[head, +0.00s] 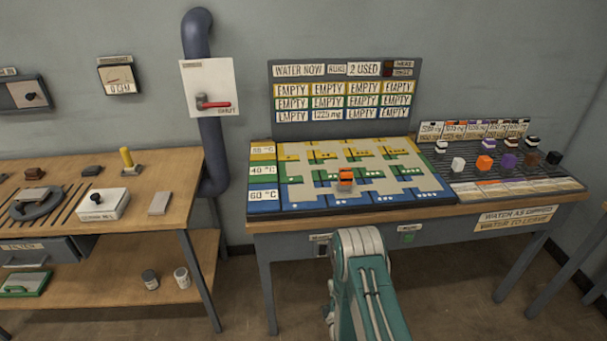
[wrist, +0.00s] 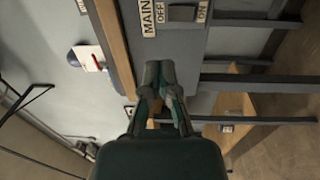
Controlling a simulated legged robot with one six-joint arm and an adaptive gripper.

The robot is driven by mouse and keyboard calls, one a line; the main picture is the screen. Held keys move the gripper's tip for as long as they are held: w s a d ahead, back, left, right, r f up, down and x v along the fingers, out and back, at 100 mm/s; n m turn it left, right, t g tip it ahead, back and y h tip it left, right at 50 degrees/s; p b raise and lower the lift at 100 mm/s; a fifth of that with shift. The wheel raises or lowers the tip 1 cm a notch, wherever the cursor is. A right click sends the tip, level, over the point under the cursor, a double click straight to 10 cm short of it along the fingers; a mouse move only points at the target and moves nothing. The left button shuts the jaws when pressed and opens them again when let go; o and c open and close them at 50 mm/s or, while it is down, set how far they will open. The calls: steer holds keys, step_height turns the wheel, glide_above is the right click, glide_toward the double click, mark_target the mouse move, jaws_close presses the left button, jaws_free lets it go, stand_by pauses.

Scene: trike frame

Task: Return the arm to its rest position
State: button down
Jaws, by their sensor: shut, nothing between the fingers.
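My gripper (wrist: 160,68) shows in the wrist view with its two dark fingers together and nothing between them. It is in front of the grey table front, near a switch panel marked MAIN (wrist: 181,14). In the head view my teal and white arm (head: 366,282) is low at the front edge of the board table; the gripper itself is not visible there.
The coloured board (head: 330,206) carries an orange-topped item (head: 346,177). Several small blocks stand on its right. A wooden bench (head: 160,215) with a lower shelf stands at left. A red lever (head: 214,105) is on the wall. Floor between the tables is clear.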

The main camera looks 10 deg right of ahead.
steer(key=w+r+m+g, duration=0.35)
steer(key=w+r, duration=0.35)
steer(key=r, duration=0.7)
steer(key=s+r+m+g, duration=0.3)
steer(key=r+m, duration=0.2)
steer(key=r, duration=0.8)
steer(key=s+r+m+g, duration=0.2)
steer(key=s+r+m, duration=0.1)
steer(key=s, duration=0.8)
steer(key=s+r+m+g, duration=0.2)
steer(key=s+r, duration=0.4)
steer(key=s, duration=0.4)
steer(key=s+r+m+g, duration=0.2)
steer(key=s+r+m, duration=0.2)
steer(key=s, duration=0.7)
steer(key=shift+s+r+g, duration=0.35)
steer(key=shift+m, duration=0.25)
